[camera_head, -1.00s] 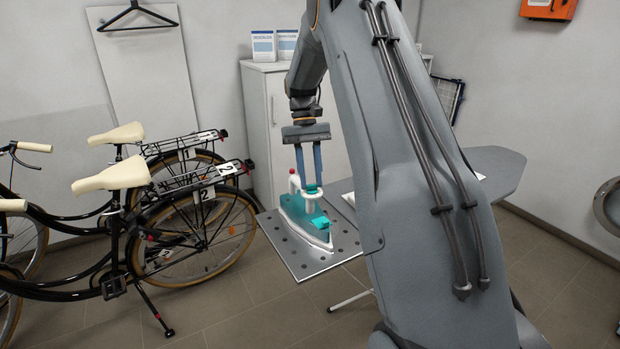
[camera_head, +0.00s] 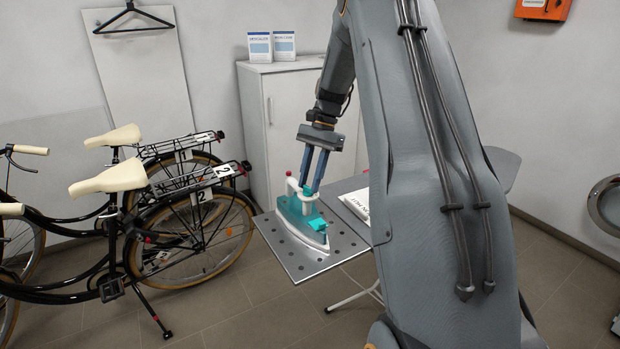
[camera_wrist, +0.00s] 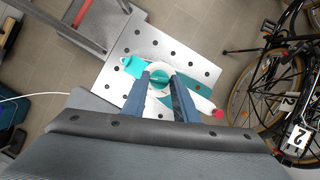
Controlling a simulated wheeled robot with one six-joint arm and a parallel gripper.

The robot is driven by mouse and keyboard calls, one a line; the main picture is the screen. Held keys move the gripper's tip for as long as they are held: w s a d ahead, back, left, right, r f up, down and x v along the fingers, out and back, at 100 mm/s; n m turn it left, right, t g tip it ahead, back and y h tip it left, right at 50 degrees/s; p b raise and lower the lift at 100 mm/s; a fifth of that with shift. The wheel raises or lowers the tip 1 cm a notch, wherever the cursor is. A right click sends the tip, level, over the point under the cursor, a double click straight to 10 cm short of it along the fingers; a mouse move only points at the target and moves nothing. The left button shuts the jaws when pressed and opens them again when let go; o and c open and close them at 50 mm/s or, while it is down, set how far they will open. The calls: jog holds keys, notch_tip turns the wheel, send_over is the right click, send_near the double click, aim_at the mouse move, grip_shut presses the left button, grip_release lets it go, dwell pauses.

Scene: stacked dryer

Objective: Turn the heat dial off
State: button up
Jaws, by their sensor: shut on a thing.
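The teal and white iron (camera_head: 297,222) sits on the perforated metal rest plate (camera_head: 283,262) at the end of the ironing board. Its heat dial (camera_wrist: 159,79) is a teal disc in a white ring, seen from above in the wrist view. My gripper (camera_head: 309,188) reaches down to the top of the iron, tilted. In the wrist view my gripper (camera_wrist: 163,76) has its two blue fingers on either side of the dial, shut on it. The dial's marking is too small to read.
The ironing board (camera_head: 497,165) extends right behind my arm, with a white packet (camera_head: 358,203) on it. Bicycles (camera_head: 170,215) stand close on the left. A white cabinet (camera_head: 255,125) with two small boxes is behind. A white cord (camera_wrist: 25,97) shows in the wrist view.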

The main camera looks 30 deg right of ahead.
jog(key=shift+s+m+t+p, duration=0.2)
jog(key=shift+m+t+p, duration=0.45)
jog(key=shift+m, duration=1.55)
jog(key=shift+t, duration=0.25)
jog(key=o, duration=1.1)
jog(key=shift+y, duration=0.3)
jog(key=shift+c, duration=0.2)
jog(key=b+v, duration=0.2)
jog(key=v, duration=0.6)
jog(key=shift+b, duration=0.4)
